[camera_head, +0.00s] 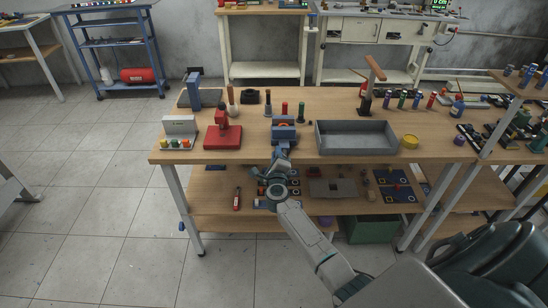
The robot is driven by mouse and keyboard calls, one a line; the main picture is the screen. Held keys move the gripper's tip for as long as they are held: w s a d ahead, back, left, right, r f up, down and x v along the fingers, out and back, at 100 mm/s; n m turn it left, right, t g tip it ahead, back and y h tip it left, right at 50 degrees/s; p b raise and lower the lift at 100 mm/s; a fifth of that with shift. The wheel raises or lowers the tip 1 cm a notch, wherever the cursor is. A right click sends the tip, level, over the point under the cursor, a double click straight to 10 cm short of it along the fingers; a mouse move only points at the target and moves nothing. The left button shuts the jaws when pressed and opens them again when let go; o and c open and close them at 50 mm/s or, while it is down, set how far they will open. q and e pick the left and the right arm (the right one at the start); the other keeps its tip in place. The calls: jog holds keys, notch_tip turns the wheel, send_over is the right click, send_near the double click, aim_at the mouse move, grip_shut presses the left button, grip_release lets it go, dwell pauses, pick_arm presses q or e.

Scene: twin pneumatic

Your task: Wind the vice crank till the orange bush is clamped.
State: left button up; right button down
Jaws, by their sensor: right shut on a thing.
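A small blue vice (284,133) stands at the front edge of the wooden bench, near its middle. A small orange-red spot at its top, between the jaws, looks like the orange bush (283,121); it is too small to tell whether the jaws touch it. My right gripper (281,155) is just in front of and below the vice, at the bench edge. It is shut on the vice crank, which is mostly hidden by the gripper. My left gripper is not in view.
A red press (224,131) stands left of the vice. A grey metal tray (355,139) is close on the right. Red and green posts stand just behind the vice. A lower shelf (225,222) holds small parts below my right arm.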

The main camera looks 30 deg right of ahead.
aim_at(286, 153)
jog(key=d+m, duration=0.1)
jog(key=m, duration=0.2)
jog(key=s+d+m+b, duration=0.1)
jog(key=m, duration=0.2)
jog(key=r+m+b, duration=0.1)
jog(key=m, duration=0.1)
jog(key=shift+s+d+m, duration=0.3)
jog(key=shift+d+m, duration=0.1)
jog(key=shift+s+d+f+m+b, duration=0.1)
jog(key=shift+s+d+m+b, duration=0.1)
jog(key=shift+m+b, duration=0.25)
jog(key=shift+s+d+m+b, duration=0.1)
jog(key=shift+d+m+b, duration=0.1)
jog(key=shift+m, duration=0.45)
jog(key=c, duration=1.4)
grip_release()
